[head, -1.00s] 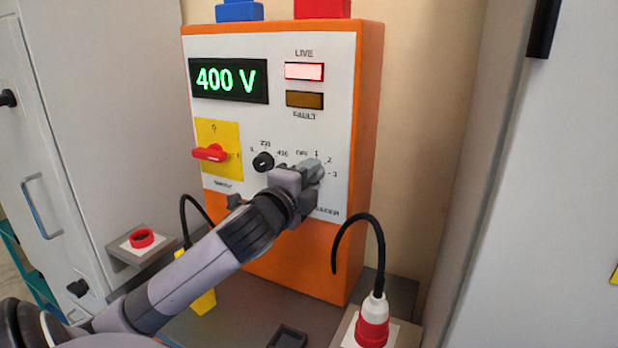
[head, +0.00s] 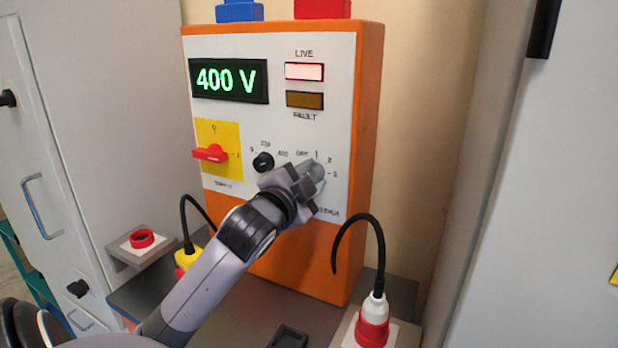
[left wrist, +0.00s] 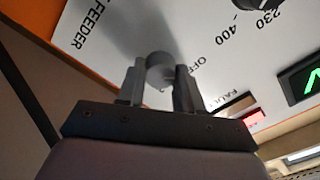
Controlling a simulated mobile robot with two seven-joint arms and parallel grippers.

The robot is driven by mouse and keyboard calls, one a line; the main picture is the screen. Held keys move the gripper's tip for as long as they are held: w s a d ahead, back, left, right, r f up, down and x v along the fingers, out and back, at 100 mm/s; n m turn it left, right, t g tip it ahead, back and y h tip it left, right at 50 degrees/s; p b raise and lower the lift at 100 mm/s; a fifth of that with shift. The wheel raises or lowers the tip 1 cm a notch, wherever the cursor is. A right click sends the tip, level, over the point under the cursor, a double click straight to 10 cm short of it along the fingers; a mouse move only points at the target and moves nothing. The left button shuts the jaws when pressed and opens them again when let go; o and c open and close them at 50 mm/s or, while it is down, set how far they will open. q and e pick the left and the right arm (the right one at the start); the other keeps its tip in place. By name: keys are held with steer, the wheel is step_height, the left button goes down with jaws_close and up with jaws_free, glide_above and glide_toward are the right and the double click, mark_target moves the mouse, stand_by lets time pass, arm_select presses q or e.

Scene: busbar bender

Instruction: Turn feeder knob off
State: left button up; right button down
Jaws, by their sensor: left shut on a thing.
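The feeder knob (left wrist: 160,66) is a grey round knob at the lower right of the white panel. It shows between my fingers in the left wrist view, with the OFF mark to its right. In the head view the knob is largely hidden by my left gripper (head: 308,180), which is shut on it. In the left wrist view the two fingers of the left gripper (left wrist: 158,88) stand on either side of the knob. I cannot tell where its pointer sits. My right gripper is not in view.
The orange supply box (head: 368,130) has a lit 400 V display (head: 229,80), a lit LIVE lamp (head: 304,71) and a dull FAULT lamp (head: 304,99). A black selector knob (head: 263,162) and red switch (head: 210,153) are left of the gripper. A red-white plug (head: 373,318) stands front right.

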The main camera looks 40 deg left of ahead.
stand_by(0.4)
arm_select(q)
steer(key=o, duration=1)
steer(key=shift+o, duration=0.2)
steer(key=v, duration=0.7)
steer(key=shift+b, duration=0.3)
steer(key=shift+s, duration=0.1)
